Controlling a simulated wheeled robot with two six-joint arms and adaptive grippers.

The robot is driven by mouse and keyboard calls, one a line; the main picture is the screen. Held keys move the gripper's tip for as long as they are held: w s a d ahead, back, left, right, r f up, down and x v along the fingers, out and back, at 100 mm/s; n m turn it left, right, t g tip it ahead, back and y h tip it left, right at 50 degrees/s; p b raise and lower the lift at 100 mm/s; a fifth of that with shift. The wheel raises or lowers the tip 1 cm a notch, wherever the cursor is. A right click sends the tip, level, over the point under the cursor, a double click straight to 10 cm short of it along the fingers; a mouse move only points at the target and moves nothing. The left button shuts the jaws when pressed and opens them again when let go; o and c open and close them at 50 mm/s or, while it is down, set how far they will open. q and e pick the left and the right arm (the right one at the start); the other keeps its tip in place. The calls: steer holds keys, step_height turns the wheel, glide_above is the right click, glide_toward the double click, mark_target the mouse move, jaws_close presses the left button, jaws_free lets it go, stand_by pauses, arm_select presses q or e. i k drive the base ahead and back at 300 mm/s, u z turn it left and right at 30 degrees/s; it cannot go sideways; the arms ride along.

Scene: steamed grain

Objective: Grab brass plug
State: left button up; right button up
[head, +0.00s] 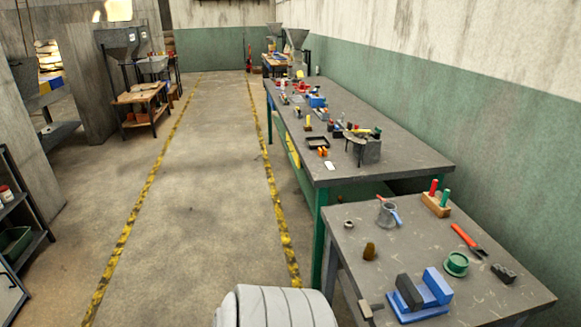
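A small brownish, brass-coloured plug (369,251) stands upright on the near grey table (335,250), close to its left side. It is likely the brass plug. Nothing touches it, and there is bare tabletop around it. Neither of my grippers shows in the head view, so I cannot see their position or state. A pale rounded part at the bottom middle of the view looks like mine.
Near the plug are a small metal ring (349,224), a grey cup (387,213) and a blue fixture (428,300). A green round part (456,264) and wooden block (436,205) stand farther right. A long workbench (400,158) adjoins behind. The floor aisle (200,190) is clear.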

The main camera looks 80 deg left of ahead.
mark_target(369, 252)
steer(key=u, duration=1.45)
steer(key=i, duration=0.1)
steer(key=u, duration=0.05)
